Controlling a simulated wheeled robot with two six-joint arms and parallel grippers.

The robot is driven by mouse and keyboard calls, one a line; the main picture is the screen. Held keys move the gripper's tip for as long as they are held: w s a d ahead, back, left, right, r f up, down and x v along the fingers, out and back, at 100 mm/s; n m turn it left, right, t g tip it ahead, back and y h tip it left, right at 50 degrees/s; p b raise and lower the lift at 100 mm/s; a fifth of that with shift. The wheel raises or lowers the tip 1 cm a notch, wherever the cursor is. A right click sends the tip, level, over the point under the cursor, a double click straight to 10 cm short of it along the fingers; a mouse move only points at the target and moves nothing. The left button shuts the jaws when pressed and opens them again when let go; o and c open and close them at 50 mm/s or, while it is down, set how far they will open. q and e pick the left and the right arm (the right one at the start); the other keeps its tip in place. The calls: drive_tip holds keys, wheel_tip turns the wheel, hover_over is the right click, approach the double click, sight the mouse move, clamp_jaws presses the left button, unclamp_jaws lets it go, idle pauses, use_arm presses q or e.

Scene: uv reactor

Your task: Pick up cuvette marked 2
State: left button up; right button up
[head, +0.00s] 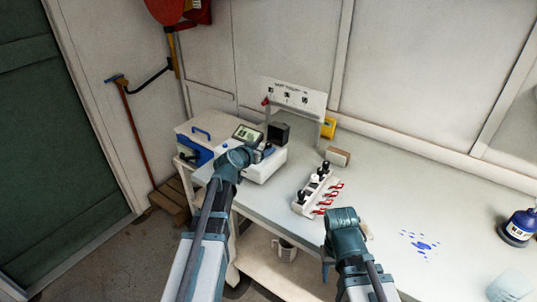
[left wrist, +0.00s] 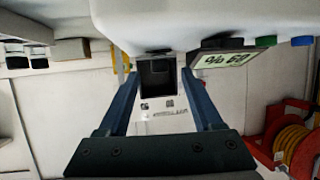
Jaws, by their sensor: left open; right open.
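A white rack (head: 303,207) stands on the table and holds several black-topped cuvettes (head: 316,178) with red tags along its right side. Their numbers are too small to read, so I cannot tell which is marked 2. Black tops (left wrist: 38,57) also show at the left edge of the left wrist view. My left gripper (head: 262,152) is at the white device, away from the rack. In the left wrist view its fingers (left wrist: 158,75) are open, with a black box seen beyond and between them. My right gripper (head: 350,222) is open at the table's front edge, just below the rack; its fingers are mostly hidden.
The white device (head: 265,170) with a green display (head: 248,135) stands at the table's left. Behind it are a black box (head: 278,133) and a sign (head: 293,95). A small carton (head: 337,157) stands behind the rack. Blue spots (head: 422,244) and a blue bottle (head: 517,227) are right.

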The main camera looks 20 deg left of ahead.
sight(267, 147)
use_arm(q)
drive_tip(key=b+x, duration=0.1)
drive_tip(key=x, duration=0.3)
drive_tip(key=shift+s+f, duration=0.1)
drive_tip(key=shift+f, duration=0.05)
drive_tip(key=shift+s, duration=0.1)
drive_tip(key=shift+c, duration=0.6)
clamp_jaws()
